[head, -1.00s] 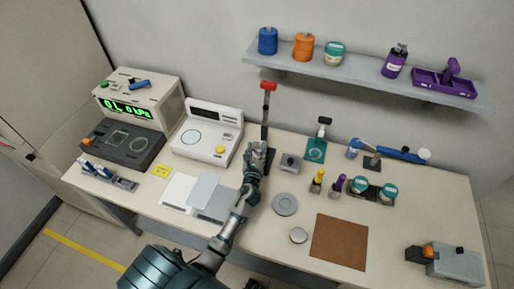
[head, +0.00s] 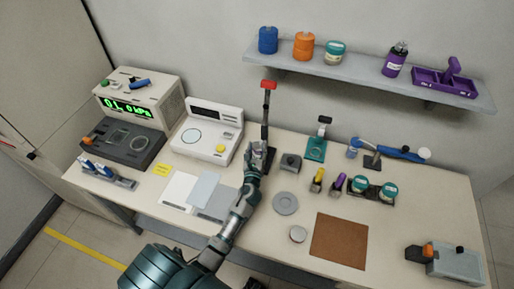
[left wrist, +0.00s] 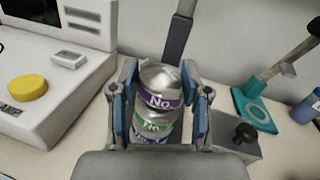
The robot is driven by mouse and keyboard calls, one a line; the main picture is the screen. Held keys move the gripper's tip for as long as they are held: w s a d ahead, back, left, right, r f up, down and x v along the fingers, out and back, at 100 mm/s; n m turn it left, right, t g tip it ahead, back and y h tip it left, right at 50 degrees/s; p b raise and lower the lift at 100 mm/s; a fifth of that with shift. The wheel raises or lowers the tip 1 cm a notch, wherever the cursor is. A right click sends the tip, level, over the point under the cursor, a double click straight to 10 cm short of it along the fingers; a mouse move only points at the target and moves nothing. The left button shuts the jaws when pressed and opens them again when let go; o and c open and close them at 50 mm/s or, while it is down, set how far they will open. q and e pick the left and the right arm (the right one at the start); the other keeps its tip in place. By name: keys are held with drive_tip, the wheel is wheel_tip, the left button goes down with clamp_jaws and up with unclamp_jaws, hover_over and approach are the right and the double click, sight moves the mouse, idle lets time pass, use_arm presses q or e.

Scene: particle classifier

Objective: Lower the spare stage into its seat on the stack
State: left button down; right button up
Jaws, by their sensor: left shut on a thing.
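The stack shows in the left wrist view as metal cylinders one above another, a green-labelled stage (left wrist: 150,122) and part of another label below it. A metal stage with a purple label (left wrist: 160,97) is at the top, in line with the stack. My left gripper (left wrist: 158,104), with blue pads, is shut on this purple-labelled stage. Whether the stage touches the one below or is fully seated, I cannot tell. In the head view my left gripper (head: 258,157) is at the foot of the red-topped post (head: 267,110) and hides most of the stack. My right gripper is not in view.
A white device with a yellow button (head: 205,135) stands to the left. A small grey block with a black knob (head: 291,163) and a teal stand (head: 316,149) are close on the right. A grey disc (head: 285,203) and brown mat (head: 339,241) lie nearer the front.

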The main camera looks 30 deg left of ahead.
use_arm(q)
drive_tip(key=shift+r, duration=0.1)
idle(0.7)
idle(0.3)
drive_tip(key=shift+f+b, duration=0.3)
drive_tip(key=shift+f, duration=0.4)
drive_tip(key=shift+s+d+f, duration=0.1)
drive_tip(key=shift+f, duration=0.15)
idle(0.4)
